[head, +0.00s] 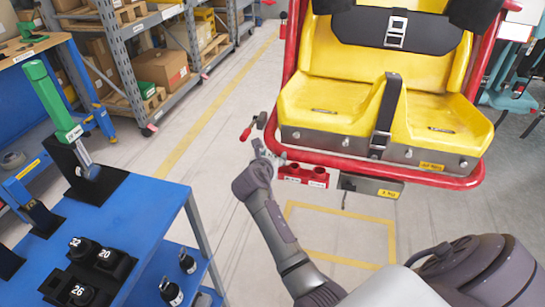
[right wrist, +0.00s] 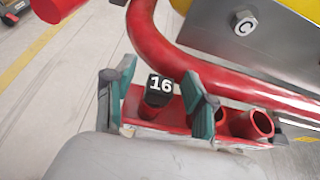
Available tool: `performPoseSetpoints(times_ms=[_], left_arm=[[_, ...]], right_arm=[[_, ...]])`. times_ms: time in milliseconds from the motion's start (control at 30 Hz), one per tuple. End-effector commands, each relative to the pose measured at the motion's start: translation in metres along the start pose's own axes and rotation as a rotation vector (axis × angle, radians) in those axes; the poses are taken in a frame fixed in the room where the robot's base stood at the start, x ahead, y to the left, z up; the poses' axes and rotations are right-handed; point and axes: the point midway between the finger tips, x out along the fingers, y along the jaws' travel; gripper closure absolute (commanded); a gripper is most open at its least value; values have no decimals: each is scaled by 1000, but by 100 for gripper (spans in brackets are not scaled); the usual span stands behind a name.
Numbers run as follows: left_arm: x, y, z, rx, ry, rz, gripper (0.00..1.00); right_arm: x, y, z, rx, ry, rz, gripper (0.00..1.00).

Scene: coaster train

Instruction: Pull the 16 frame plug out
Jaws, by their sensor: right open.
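The 16 frame plug (right wrist: 160,88), black with a white number, stands in the left socket of a red holder in the right wrist view. The red holder (head: 304,177) shows in the head view below the front of the yellow seat. My right gripper (right wrist: 160,76) is open, with one green-grey finger on each side of the plug. Contact with the plug cannot be told. In the head view the right gripper (head: 266,152) is at the holder's left end, and I cannot make out the plug there. My left gripper is not in view.
The red tube frame (head: 390,172) of the seat runs just above the holder. A red-ended lever (head: 250,130) is close to the gripper. A blue table (head: 150,215) holds numbered black plugs (head: 82,245) and a green-handled tool (head: 50,97). Floor lies open between table and seat.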

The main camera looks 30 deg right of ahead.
Motion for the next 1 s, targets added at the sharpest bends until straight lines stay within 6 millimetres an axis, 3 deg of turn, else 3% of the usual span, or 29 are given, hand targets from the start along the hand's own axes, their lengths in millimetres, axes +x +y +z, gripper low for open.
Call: performPoseSetpoints(times_ms=[133,467,500,533,667,1000], left_arm=[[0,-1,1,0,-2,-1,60],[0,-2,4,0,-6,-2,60],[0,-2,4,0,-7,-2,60],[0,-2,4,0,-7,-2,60],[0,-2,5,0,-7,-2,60],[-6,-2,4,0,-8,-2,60]], right_arm=[[0,0,0,0,0,0,45],[0,0,0,0,0,0,100],[0,0,0,0,0,0,100],[0,0,0,0,0,0,78],[0,0,0,0,1,0,99],[-2,0,4,-1,0,-1,100]])
